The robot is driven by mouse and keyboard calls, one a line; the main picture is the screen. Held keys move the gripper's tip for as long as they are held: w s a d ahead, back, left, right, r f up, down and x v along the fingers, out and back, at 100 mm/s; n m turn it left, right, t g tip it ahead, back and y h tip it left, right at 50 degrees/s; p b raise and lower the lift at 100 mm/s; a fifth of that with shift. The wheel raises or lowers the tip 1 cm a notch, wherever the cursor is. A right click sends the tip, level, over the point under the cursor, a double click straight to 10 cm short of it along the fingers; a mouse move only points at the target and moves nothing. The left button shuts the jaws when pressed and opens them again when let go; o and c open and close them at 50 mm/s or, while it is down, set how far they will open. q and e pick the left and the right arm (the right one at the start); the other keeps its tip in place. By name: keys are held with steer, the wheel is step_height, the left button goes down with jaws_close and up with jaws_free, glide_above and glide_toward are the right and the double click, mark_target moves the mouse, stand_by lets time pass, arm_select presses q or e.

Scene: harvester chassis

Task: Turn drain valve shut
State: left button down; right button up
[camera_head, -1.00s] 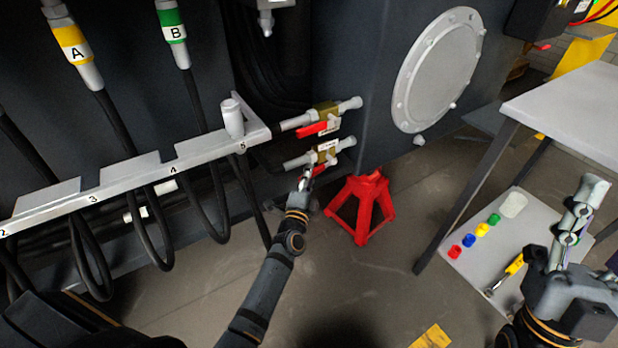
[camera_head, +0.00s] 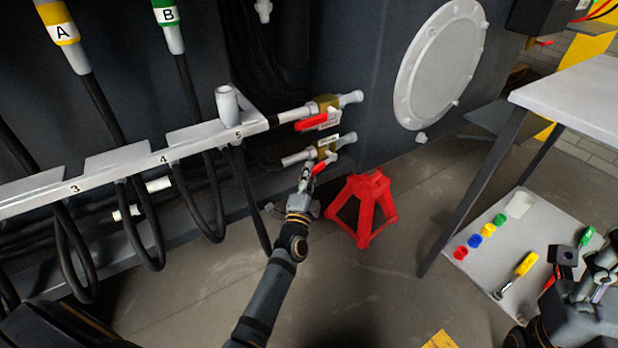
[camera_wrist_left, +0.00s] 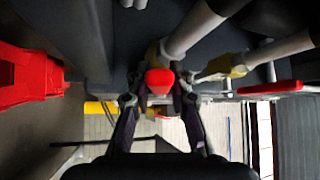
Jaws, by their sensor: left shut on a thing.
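Two valves with brass bodies and red lever handles sit on pale pipes beside the dark chassis wall. The lower valve (camera_head: 326,148) has its red handle (camera_head: 321,167) pointing down, across its pipe. My left gripper (camera_head: 306,180) is shut on this handle. In the left wrist view the handle's rounded red end (camera_wrist_left: 160,79) shows between the fingers of the left gripper (camera_wrist_left: 159,98). The upper valve (camera_head: 325,106) has its red handle (camera_head: 312,123) lying roughly along its pipe. The tags' writing is too small to read. My right gripper (camera_head: 603,266) is partly in view at the right edge, its jaws unclear.
A red jack stand (camera_head: 362,208) stands on the floor just right of my left gripper. A numbered grey rail (camera_head: 125,162) with hanging black hoses is at left. A grey table (camera_head: 575,100) and a low board (camera_head: 480,270) with caps and tools are at right.

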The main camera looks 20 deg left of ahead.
arm_select(q)
steer(key=shift+w+d+f+n+t+y+b, duration=0.2)
steer(key=shift+f+n+t+y+b, duration=0.55)
steer(key=shift+b, duration=0.65)
steer(key=shift+w+d+f+n+t+y+b, duration=0.2)
steer(key=shift+f+n+b, duration=0.35)
steer(key=shift+n+b, duration=0.65)
steer(key=shift+m, duration=0.25)
steer(key=c, duration=1.2)
jaws_free()
steer(key=shift+r, duration=0.1)
